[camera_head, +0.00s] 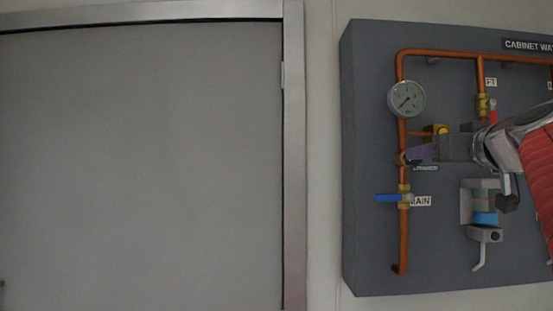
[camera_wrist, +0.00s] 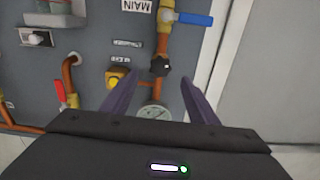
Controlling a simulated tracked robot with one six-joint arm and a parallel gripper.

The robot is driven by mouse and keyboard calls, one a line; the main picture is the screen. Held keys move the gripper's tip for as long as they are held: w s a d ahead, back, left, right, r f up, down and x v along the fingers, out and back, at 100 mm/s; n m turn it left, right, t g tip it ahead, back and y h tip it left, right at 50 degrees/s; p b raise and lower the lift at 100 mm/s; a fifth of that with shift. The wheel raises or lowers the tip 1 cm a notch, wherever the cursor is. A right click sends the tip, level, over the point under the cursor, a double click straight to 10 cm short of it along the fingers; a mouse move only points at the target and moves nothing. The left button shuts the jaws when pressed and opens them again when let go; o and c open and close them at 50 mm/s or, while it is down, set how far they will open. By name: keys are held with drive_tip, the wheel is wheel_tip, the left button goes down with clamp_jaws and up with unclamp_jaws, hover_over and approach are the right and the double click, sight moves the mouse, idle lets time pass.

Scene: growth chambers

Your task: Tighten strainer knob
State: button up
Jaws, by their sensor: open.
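A black knob (camera_wrist: 160,66) sits on the vertical copper pipe and is the likely strainer knob; the small labels beside it are too blurred to read. My gripper (camera_wrist: 160,80) is open, its two purple fingers spread with the black knob in the gap near and beyond their tips. I see no contact. In the head view my gripper (camera_head: 408,155) reaches left across the panel to the pipe below the gauge and largely hides the knob there.
A pressure gauge (camera_head: 406,99) is above my gripper, and a blue-handled valve (camera_head: 388,198) below it. A yellow knob (camera_wrist: 118,79) is beside the black one. A red lever (camera_wrist: 59,92) is farther left. A grey door (camera_head: 140,160) fills the head view's left.

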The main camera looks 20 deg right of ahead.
drive_tip(key=x, duration=0.6)
drive_tip(key=shift+w, duration=0.15)
drive_tip(key=shift+c, duration=0.4)
drive_tip(key=c, duration=0.9)
drive_tip(key=shift+d, duration=0.15)
drive_tip(key=shift+c, duration=0.3)
